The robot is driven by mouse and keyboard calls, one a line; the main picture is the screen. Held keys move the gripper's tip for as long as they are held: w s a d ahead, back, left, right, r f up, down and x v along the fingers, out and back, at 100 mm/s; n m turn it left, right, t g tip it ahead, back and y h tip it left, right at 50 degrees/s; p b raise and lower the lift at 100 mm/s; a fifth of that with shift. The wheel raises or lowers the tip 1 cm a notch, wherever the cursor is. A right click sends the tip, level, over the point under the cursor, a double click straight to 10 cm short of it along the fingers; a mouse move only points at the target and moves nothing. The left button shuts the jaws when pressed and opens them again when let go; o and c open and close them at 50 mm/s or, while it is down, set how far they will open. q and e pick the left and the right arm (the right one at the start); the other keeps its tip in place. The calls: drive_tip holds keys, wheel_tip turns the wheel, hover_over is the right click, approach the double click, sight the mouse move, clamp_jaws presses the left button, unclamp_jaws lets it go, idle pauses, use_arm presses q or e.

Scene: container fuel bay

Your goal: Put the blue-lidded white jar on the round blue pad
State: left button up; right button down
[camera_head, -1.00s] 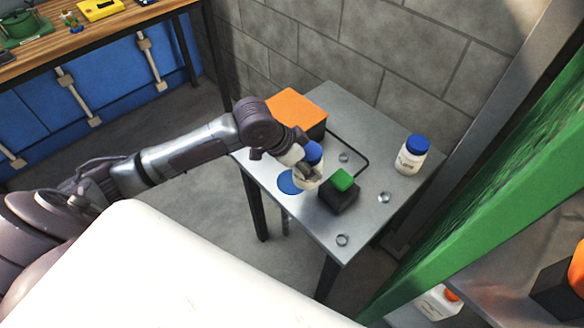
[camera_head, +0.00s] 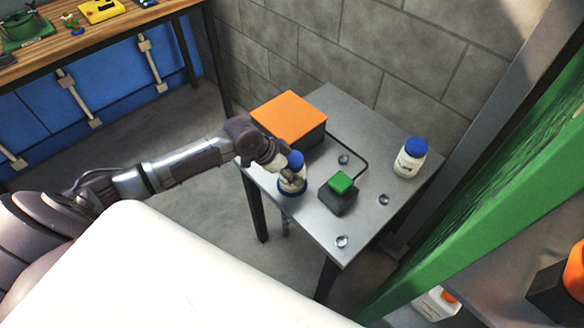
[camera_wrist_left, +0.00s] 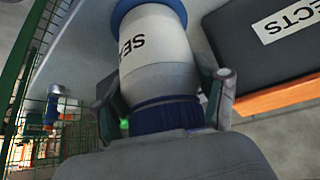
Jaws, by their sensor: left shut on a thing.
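A white jar with a blue lid (camera_head: 291,184) stands upright over the round blue pad (camera_head: 283,192) at the table's left edge. The pad mostly hides beneath it; a blue rim shows around the jar's base. My left gripper (camera_head: 282,168) is shut on this jar from the left, near its top. In the left wrist view the fingers (camera_wrist_left: 165,98) lie either side of the jar (camera_wrist_left: 158,55), by its dark blue lid, and the blue pad (camera_wrist_left: 126,8) shows at its base. I cannot tell whether the base touches the pad. My right gripper is not in view.
A second blue-lidded white jar (camera_head: 410,158) stands at the table's right. A green-topped dark box (camera_head: 339,192) sits just right of the held jar, and an orange-topped box (camera_head: 290,116) behind it. Small round metal pieces (camera_head: 342,241) dot the metal table (camera_head: 365,218).

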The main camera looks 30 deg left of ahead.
use_arm(q)
drive_tip(key=o, duration=1)
drive_tip(key=shift+f, duration=0.1)
drive_tip(key=shift+o, duration=0.2)
drive_tip(key=shift+r, duration=0.2)
drive_tip(key=v, duration=1.2)
drive_tip(key=shift+d, duration=0.1)
